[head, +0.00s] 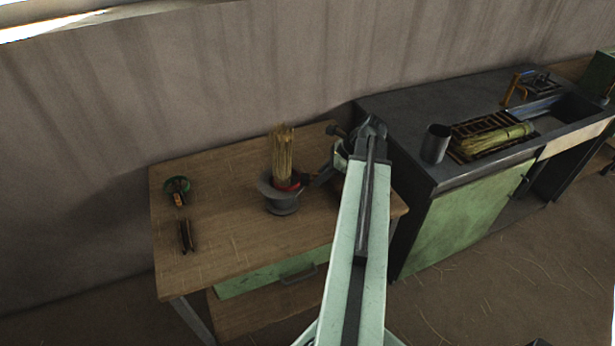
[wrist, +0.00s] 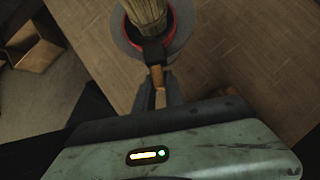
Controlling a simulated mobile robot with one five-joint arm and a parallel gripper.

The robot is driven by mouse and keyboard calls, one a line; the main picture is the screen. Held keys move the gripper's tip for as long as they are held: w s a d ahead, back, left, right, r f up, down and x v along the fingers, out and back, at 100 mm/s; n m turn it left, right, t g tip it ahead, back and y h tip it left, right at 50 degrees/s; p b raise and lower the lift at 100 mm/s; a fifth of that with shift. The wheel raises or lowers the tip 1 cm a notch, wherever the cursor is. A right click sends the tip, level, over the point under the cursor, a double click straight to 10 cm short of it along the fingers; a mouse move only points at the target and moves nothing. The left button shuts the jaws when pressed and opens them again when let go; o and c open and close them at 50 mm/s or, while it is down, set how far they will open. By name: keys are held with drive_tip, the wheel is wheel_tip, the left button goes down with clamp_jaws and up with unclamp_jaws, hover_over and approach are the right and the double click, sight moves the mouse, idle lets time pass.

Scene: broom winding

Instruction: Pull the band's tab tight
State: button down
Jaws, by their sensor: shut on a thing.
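A bundle of straw bristles (head: 283,152) stands upright in a grey holder (head: 281,204) on the wooden table. A red band (head: 290,187) goes around the bundle low down, at the holder's mouth. In the wrist view the red band (wrist: 184,36) rings the straw (wrist: 147,14), with a dark buckle-like piece (wrist: 154,52) at its near side. A short brown tab (wrist: 157,76) sticks out from that piece towards me. My gripper (wrist: 158,86) is shut on the tab. In the head view my gripper (head: 312,182) reaches the band from the right, and the tab is too small to make out.
A green round item (head: 177,184) and dark slim pieces (head: 186,236) lie at the table's left. On the dark bench at right stand a grey cup (head: 435,143) and a slatted rack (head: 487,130) with a straw bundle (head: 498,139). The table's front middle is clear.

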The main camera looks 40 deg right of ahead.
drive_tip(key=shift+s+d, duration=1.35)
drive_tip(key=shift+s, duration=0.2)
drive_tip(key=c, duration=1)
unclamp_jaws()
drive_tip(key=w+p+v, duration=0.1)
drive_tip(key=p+v, duration=0.6)
drive_tip(key=shift+s+a+r, duration=0.15)
drive_tip(key=shift+a+r, duration=0.15)
drive_tip(key=shift+r, duration=0.35)
